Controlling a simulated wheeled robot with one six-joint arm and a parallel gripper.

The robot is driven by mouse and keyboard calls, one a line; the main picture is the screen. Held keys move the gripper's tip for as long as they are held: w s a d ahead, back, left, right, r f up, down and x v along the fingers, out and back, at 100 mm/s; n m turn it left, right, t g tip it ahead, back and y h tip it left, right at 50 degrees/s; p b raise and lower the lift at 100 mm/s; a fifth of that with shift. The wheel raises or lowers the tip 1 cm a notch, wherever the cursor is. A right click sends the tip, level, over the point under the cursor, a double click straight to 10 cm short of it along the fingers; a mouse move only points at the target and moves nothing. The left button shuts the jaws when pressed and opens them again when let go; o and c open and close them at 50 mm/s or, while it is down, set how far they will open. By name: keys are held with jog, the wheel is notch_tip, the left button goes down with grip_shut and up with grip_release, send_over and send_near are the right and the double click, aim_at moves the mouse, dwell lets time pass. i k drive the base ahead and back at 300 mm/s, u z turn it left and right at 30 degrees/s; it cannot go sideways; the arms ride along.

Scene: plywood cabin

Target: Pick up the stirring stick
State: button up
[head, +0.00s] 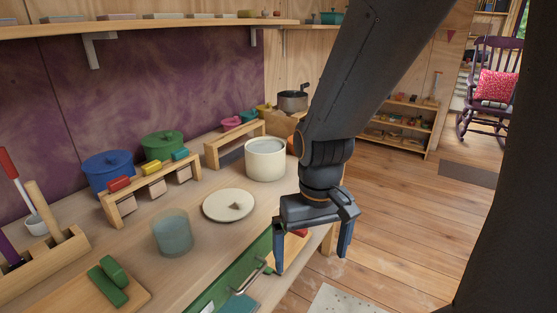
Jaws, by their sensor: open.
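My gripper (312,250) hangs open and empty on the right, over the front edge of the counter, with its two fingers pointing down. No thing is clearly the stirring stick. A plain wooden stick (42,207) leans upright in a wooden holder block (45,263) at the far left. My gripper is far to the right of these. The lower part of the wooden stick is hidden in the block.
Blue (108,170) and green (162,145) pots stand behind a low rack (150,195). A green drawer (245,275) fronts the counter.

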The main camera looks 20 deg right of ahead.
aim_at(32, 189)
jog(key=u, duration=3)
jog(key=k, duration=1.05)
jog(key=z, duration=1.1)
jog(key=i, duration=0.6)
jog(key=u, duration=0.05)
